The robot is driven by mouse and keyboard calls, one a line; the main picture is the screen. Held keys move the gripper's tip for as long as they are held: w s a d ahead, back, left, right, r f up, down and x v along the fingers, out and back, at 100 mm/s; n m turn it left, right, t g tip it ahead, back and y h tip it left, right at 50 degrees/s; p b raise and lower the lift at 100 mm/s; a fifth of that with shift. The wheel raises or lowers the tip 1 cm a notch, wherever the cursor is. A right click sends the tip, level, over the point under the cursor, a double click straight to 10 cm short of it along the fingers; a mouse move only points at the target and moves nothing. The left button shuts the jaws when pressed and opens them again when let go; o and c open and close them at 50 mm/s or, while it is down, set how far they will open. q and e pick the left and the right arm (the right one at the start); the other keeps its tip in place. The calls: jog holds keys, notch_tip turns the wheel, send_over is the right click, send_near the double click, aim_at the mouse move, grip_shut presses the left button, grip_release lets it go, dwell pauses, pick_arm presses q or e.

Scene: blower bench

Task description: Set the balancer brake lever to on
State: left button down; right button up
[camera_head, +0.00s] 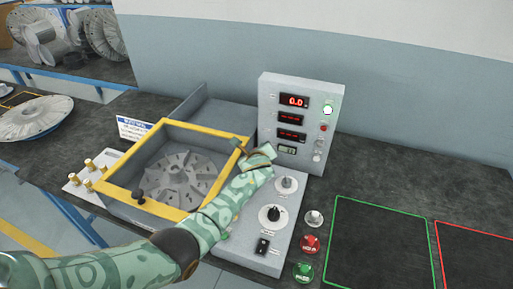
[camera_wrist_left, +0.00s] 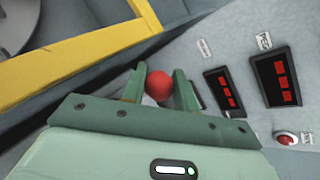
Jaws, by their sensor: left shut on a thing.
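The balancer is a grey machine with a yellow frame (camera_head: 152,202) around a finned rotor (camera_head: 178,180). Its grey control box (camera_head: 265,112) stands upright at the right, with red displays. A red ball knob (camera_wrist_left: 158,86) shows between my left gripper's fingers in the left wrist view; it looks like the end of the brake lever. My left gripper (camera_head: 258,153) is shut on this knob, beside the frame's right edge and the foot of the box. The gripper hides the knob and lever in the head view. Which way the lever points cannot be told. My right gripper is out of view.
A sloping console with dials (camera_head: 271,215) lies just right of my left arm. A red button (camera_head: 310,243) and a green button (camera_head: 303,271) stand beside it. A green-outlined area (camera_head: 380,245) at the right is clear. A metal disc (camera_head: 30,118) lies at the left.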

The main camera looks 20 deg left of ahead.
pick_arm(q)
jog(key=shift+w+f, duration=0.1)
jog(key=shift+w, duration=0.1)
dwell(0.4)
jog(key=c, duration=1.1)
grip_release()
jog(key=shift+w, duration=0.1)
jog(key=p+v, duration=0.7)
jog(key=v, duration=0.9)
